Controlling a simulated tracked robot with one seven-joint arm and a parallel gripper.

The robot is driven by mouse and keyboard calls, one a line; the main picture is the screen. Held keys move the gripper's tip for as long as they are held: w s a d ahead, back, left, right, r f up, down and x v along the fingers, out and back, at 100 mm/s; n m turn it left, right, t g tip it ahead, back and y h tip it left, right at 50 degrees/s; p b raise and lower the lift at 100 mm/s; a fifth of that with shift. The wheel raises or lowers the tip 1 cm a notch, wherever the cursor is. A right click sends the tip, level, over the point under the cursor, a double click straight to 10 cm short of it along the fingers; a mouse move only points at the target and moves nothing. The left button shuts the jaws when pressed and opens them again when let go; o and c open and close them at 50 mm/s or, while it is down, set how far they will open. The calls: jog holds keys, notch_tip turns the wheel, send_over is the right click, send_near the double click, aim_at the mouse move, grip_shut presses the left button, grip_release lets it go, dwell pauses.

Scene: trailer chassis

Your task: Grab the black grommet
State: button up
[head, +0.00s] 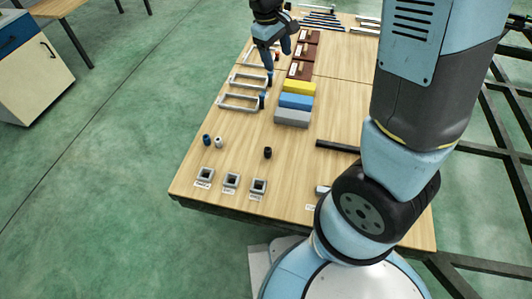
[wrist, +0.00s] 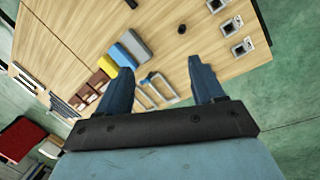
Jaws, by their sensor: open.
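The black grommet (head: 267,152) stands alone on the wooden table, in front of the colored blocks in the head view. In the wrist view the black grommet (wrist: 182,28) is near the top, beyond the fingertips. My gripper (head: 278,58) is open with nothing between its fingers, above the far part of the table and well apart from the grommet. In the wrist view my gripper (wrist: 161,66) shows its two spread fingers pointing up toward the table.
Blue (head: 206,139) and white (head: 218,142) grommets stand to the left. Three grey square sockets (head: 231,181) line the near edge. Yellow, blue (head: 296,101) and grey blocks, grey frames (head: 241,102) and a black bar (head: 338,146) lie farther back. Table around the black grommet is clear.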

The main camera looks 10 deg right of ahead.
jog(key=a+f+n+t+h, duration=0.15)
jog(key=a+f+n, duration=0.25)
jog(key=f, duration=0.7)
jog(key=a+f+n+h, duration=0.3)
jog(key=a+f, duration=0.1)
jog(key=f, duration=0.7)
jog(key=a+f+n+t+h, duration=0.15)
jog(key=a+f+n, duration=0.25)
jog(key=f, duration=0.8)
jog(key=n+t+h, duration=0.2)
jog(key=n+t, duration=0.2)
jog(key=n, duration=0.2)
send_near(267, 150)
jog(key=x, duration=0.5)
jog(key=shift+w+d, duration=0.15)
jog(key=shift+w, duration=0.25)
jog(key=shift+x, duration=2.6)
jog(key=shift+s+f, duration=0.1)
jog(key=shift+s, duration=0.1)
jog(key=c, duration=1.1)
